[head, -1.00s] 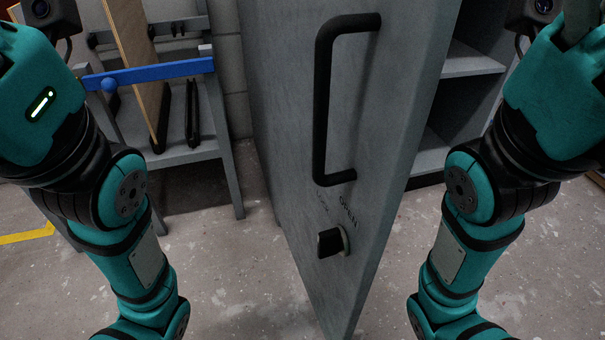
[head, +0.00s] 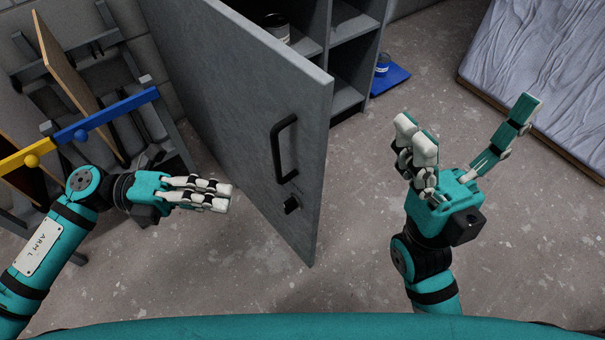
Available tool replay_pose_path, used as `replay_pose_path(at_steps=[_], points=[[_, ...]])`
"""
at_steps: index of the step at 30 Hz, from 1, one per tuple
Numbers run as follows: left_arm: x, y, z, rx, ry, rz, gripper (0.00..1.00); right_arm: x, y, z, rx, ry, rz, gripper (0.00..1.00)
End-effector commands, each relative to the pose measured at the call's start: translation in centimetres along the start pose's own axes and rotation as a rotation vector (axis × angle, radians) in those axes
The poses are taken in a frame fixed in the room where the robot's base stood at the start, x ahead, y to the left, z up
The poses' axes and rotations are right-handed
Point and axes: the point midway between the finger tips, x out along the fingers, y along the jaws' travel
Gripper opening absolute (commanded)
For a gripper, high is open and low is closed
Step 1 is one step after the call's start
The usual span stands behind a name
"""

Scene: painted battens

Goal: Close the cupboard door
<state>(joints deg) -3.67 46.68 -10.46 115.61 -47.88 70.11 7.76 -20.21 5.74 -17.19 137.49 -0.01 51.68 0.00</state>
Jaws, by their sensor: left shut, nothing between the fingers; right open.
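The grey cupboard door (head: 225,110) stands swung wide open, with its outer face turned to the left and toward me. My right gripper (head: 465,112) is open and empty, right of the door, over the floor.
A rack (head: 155,120) with boards and a blue and yellow bar stands at the left. A blue tray (head: 393,78) with a small can (head: 382,65) lies beside the cupboard. A sheet-covered panel (head: 545,75) is at upper right. Concrete floor is clear between.

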Motion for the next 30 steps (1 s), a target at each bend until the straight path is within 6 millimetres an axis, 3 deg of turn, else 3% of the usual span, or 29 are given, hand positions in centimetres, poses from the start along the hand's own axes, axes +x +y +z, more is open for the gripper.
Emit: replay_pose_path(at_steps=[5, 15, 21, 30], points=[[2.7, 0.1, 0.0, 0.007, 0.003, -0.007, 0.0, -0.8, 0.0, 0.2, 0.0, 0.0, -0.001, 1.0], [9.9, 0.0, 0.0, 0.008, 0.003, -0.01, 0.0, -2.0, 0.0, 0.4, 0.0, 0.001, -0.001, 1.0], [11.8, 0.0, 2.2, 0.007, -0.001, -0.008, 0.0, -2.8, 0.0, 0.7, 0.0, 0.0, -0.001, 1.0], [12.5, -0.1, 2.9, 0.004, -0.002, -0.006, 0.0, -2.5, 0.0, 0.7, -0.001, 0.013, -0.008, 1.0]])
